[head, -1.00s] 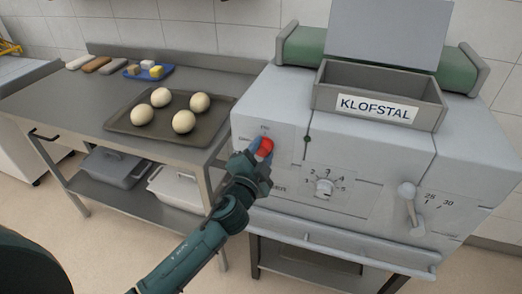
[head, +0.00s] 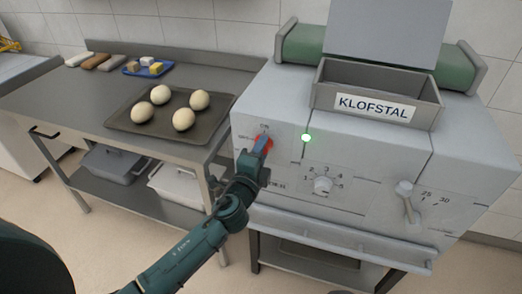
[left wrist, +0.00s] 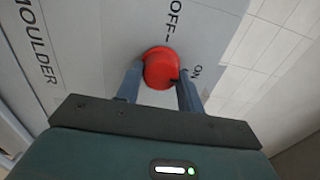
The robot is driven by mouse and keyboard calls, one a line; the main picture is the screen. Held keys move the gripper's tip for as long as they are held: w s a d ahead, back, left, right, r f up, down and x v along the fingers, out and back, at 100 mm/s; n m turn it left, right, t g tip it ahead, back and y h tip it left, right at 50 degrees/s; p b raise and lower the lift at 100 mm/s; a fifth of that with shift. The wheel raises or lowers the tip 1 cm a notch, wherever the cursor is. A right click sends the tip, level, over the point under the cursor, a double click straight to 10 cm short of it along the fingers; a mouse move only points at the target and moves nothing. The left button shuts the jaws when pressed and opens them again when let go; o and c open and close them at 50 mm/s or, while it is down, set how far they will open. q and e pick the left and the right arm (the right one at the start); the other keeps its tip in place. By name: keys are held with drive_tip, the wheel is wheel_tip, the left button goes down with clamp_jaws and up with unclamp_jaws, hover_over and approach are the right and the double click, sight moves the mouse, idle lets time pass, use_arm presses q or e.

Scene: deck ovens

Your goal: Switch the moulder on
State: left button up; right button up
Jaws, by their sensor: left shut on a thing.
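The moulder (head: 370,160) is a large light-grey machine with a KLOFSTAL label, on the right in the head view. Its red switch knob (left wrist: 160,68) sits on the front panel between the OFF and ON markings in the left wrist view. My left gripper (head: 263,146) is at this knob in the head view, its two fingers on either side of it and shut on it. The fingers hide part of the knob. A small lamp (head: 306,138) right of the knob glows green. My right gripper is not in view.
A steel table (head: 70,103) stands left of the moulder, with a dark tray (head: 155,129) of several dough balls and a blue tray (head: 136,73) with small blocks. A numbered dial (head: 323,186) and a lever (head: 406,198) are on the moulder's front.

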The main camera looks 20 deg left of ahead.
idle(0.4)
use_arm(q)
drive_tip(key=o, duration=1)
drive_tip(key=s+b, duration=0.2)
drive_tip(key=s, duration=1.1)
drive_tip(key=shift+s+a, duration=0.1)
drive_tip(key=shift+a, duration=0.1)
drive_tip(key=s+f+n+g+h, duration=0.1)
drive_tip(key=s+f+n+g, duration=0.1)
drive_tip(key=s+f+n, duration=0.2)
drive_tip(key=s+d+f+n+g+h, duration=0.1)
drive_tip(key=s+f+n+g, duration=0.2)
drive_tip(key=f+n, duration=0.3)
drive_tip(key=s+f+n+g, duration=0.2)
drive_tip(key=s+f+n, duration=0.3)
drive_tip(key=f, duration=0.4)
drive_tip(key=shift+s+d+h, duration=0.25)
drive_tip(key=shift+d+h, duration=0.15)
